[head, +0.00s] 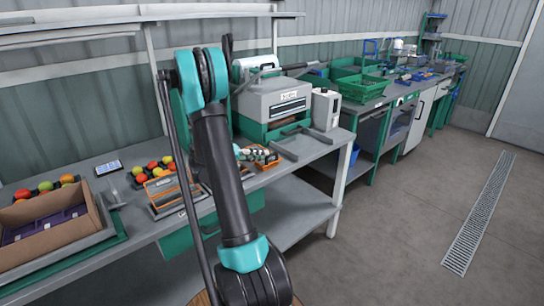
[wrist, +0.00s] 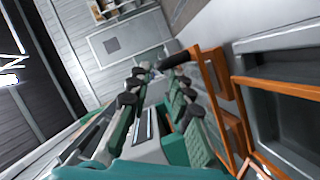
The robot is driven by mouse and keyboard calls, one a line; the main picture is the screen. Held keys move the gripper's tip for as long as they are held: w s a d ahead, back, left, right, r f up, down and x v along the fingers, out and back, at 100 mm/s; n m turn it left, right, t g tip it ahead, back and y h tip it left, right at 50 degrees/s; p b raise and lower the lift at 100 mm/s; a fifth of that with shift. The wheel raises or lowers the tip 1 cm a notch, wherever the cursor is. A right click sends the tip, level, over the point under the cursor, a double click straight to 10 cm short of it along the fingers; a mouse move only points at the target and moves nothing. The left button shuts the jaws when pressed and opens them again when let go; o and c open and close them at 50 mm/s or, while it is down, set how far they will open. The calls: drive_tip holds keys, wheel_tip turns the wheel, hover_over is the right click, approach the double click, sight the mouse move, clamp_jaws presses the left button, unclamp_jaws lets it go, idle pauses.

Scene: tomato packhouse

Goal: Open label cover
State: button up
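A grey bench machine (head: 285,97) with a green base and a white label on its front stands at the back of the bench in the head view. I cannot tell for sure which part is the label cover. In the wrist view my gripper (wrist: 160,76) is open, its two dark jointed fingers apart with nothing held between them. An orange frame (wrist: 214,98) with a black grip lies just right of the fingers; I cannot tell whether they touch.
A white box (head: 325,108) stands right of the machine. An open cardboard box (head: 88,204), an orange-edged tray (head: 180,206) and colourful tomatoes are on the near bench. Green crates (head: 364,88) stand farther back. The floor on the right is clear.

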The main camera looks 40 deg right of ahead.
sight(272, 155)
drive_tip(key=shift+x, duration=2.7)
drive_tip(key=shift+c, duration=0.3)
clamp_jaws()
